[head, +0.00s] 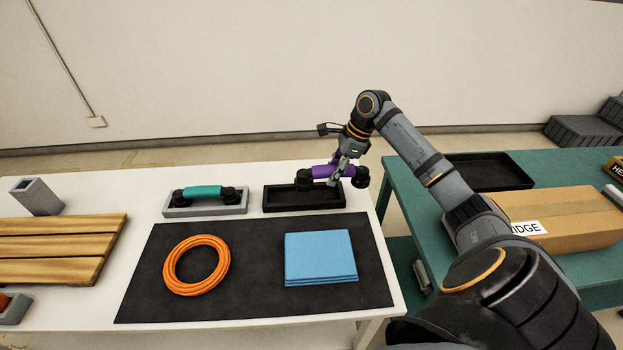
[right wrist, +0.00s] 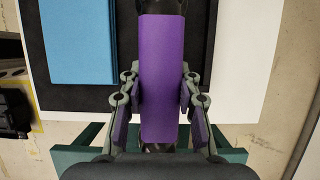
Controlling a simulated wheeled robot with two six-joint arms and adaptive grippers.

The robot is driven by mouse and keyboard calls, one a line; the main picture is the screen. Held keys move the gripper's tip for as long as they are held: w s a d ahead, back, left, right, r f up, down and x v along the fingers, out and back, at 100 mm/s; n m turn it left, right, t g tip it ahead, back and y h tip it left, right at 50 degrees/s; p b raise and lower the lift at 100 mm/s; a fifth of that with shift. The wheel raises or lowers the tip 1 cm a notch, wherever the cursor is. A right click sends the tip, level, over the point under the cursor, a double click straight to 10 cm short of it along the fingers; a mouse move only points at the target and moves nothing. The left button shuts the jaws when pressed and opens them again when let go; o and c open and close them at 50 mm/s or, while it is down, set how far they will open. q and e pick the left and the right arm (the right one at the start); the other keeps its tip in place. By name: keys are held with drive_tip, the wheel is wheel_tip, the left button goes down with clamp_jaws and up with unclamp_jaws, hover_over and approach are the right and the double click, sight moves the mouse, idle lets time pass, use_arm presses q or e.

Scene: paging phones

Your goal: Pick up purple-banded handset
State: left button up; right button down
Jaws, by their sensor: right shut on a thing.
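The purple-banded handset (head: 324,171) is black at both ends with a purple middle. My right gripper (head: 338,177) is shut on its purple band and holds it above the black tray (head: 285,197) on the white table. In the right wrist view the purple band (right wrist: 163,75) lies between the two fingers (right wrist: 162,115), one on each side. Whether any part of the handset touches the tray is hard to tell. My left gripper is not in view.
A teal-banded handset (head: 200,192) rests on a grey cradle to the left. A dark mat (head: 255,300) holds an orange coil (head: 197,238) and a folded blue cloth (head: 320,253). A wooden pallet (head: 60,245) is at left. A cardboard box (head: 570,218) stands on the green table.

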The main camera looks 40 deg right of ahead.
drive_tip(key=shift+s+d+r, duration=0.25)
drive_tip(key=shift+s+d, duration=0.15)
drive_tip(key=shift+s, duration=0.25)
drive_tip(key=shift+s+d+r, duration=0.2)
drive_tip(key=shift+s+d, duration=0.15)
drive_tip(key=shift+s, duration=0.25)
drive_tip(key=shift+s+r+b, duration=0.35)
drive_tip(key=shift+s+r, duration=0.15)
drive_tip(key=shift+s, duration=0.05)
